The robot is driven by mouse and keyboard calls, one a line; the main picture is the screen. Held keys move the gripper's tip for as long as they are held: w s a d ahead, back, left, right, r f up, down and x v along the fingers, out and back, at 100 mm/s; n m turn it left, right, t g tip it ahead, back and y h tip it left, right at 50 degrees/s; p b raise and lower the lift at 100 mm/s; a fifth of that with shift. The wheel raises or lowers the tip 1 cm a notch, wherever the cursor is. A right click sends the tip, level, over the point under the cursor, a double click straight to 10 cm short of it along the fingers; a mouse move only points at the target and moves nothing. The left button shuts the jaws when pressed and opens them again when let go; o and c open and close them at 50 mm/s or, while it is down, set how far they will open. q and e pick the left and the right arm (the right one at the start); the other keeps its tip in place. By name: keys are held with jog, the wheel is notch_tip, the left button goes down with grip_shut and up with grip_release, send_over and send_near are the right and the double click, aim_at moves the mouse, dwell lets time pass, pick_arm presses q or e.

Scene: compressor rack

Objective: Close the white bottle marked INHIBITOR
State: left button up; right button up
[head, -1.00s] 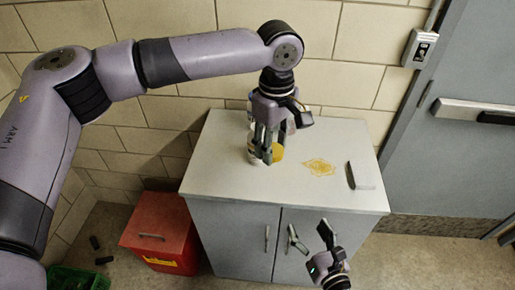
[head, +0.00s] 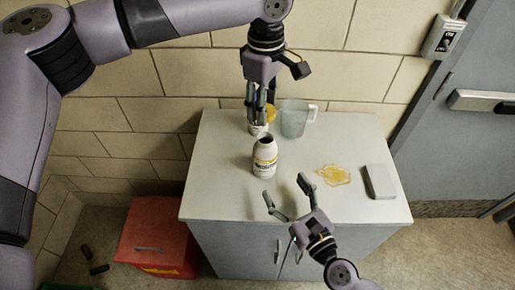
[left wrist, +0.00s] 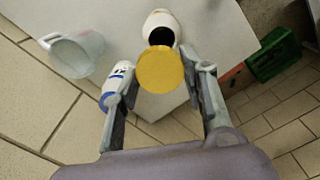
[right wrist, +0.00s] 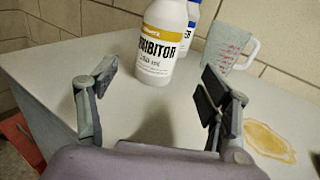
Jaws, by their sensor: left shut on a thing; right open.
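The white INHIBITOR bottle (head: 265,158) stands upright on the cabinet top, its dark mouth uncovered. Its yellow-banded label faces my right gripper in the right wrist view (right wrist: 163,45).
A second white bottle with a blue label (left wrist: 119,78) stands behind, partly hidden by my left gripper. A clear measuring jug (head: 295,121) is beside it. A yellow spill (head: 333,175) and a grey-white block (head: 379,182) lie on the right of the cabinet top (head: 215,185).

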aim_at(270, 165)
pick_arm(q)
jog(key=shift+s+d+r, duration=0.3)
jog(key=shift+s+d, duration=0.1)
jog(key=shift+s, duration=0.35)
pick_arm(e)
jog(key=shift+s+d+r, duration=0.2)
jog(key=shift+s+d, duration=0.1)
jog(key=shift+s, duration=0.2)
pick_arm(q)
jog(key=shift+w+a+f, duration=0.15)
jog(key=shift+w, duration=0.1)
pick_arm(e)
jog(key=x, duration=1.2)
jog(key=shift+w+a, duration=0.1)
jog(key=shift+a, duration=0.05)
grip_shut()
pick_arm(q)
jog(key=shift+f, duration=2.45)
